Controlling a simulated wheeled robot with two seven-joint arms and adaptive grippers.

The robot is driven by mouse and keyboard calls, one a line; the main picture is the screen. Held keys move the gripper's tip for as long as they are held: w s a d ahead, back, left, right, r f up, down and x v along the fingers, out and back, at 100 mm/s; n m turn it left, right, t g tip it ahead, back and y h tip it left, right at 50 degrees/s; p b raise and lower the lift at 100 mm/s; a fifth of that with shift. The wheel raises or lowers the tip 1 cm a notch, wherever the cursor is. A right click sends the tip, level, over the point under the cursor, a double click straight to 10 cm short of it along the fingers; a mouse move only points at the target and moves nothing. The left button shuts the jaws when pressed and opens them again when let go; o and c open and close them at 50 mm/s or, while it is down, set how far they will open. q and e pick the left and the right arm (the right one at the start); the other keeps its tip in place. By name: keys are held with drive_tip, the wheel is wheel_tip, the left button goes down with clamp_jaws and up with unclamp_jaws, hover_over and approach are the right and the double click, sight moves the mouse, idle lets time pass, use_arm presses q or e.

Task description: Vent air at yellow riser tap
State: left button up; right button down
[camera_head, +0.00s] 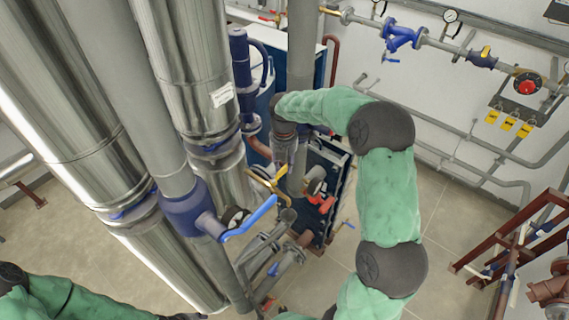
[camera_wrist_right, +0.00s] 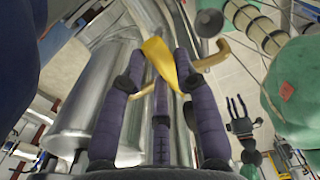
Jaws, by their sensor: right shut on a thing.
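The yellow riser tap (camera_head: 268,182) has a yellow handle low in the middle of the head view, beside the grey pipes. My right gripper (camera_head: 282,162) reaches down to it from above and is partly hidden by my own wrist. In the right wrist view, the fingers of my right gripper (camera_wrist_right: 160,62) are closed around the yellow handle (camera_wrist_right: 158,56), which lies slanted between the fingertips. My left gripper shows small in the right wrist view (camera_wrist_right: 236,104), empty, with its fingers apart. In the head view, my left arm is at the lower left.
A blue lever valve (camera_head: 248,219) on a grey riser stands left of the tap. Large metal-clad pipes (camera_head: 185,60) fill the left. A red-handled valve (camera_head: 320,197) sits close on the right. Brown pipe frames (camera_head: 505,250) stand far right, with open floor between.

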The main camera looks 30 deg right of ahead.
sight(284, 166)
drive_tip(key=c, duration=0.9)
unclamp_jaws()
wheel_tip(284, 166, up, 12)
idle(0.4)
